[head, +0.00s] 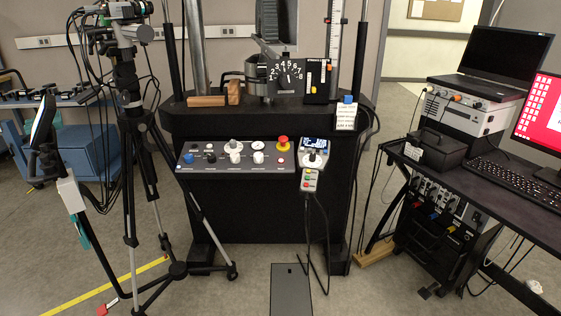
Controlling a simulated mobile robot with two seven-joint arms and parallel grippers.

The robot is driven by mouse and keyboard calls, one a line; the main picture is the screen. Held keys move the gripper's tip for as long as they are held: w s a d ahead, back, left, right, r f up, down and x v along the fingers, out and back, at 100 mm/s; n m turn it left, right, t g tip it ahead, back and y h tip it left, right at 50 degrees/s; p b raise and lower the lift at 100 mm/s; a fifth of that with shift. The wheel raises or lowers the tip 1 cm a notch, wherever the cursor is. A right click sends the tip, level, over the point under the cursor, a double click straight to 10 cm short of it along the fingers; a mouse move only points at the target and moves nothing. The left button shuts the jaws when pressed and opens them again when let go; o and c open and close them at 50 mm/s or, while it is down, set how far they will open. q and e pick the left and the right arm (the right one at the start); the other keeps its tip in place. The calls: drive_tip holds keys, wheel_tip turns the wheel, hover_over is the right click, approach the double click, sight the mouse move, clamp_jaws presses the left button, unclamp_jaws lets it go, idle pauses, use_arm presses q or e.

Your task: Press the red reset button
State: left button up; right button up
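A grey sloped control panel (236,158) stands out from the front of the black test machine, near the middle of the head view. A large red mushroom-shaped button (282,142) sits at its upper right on a yellow base. A smaller red round button (281,161) sits just below it. The panel lettering is too small to read, so I cannot tell which red button is labelled reset. White and dark knobs and a blue button (188,158) share the panel. Neither of my grippers is in view.
A handset (309,181) with coloured buttons hangs beside the panel's right end. A camera tripod (128,130) stands to the left, one leg reaching near the machine. A desk (485,172) with laptop and keyboard fills the right.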

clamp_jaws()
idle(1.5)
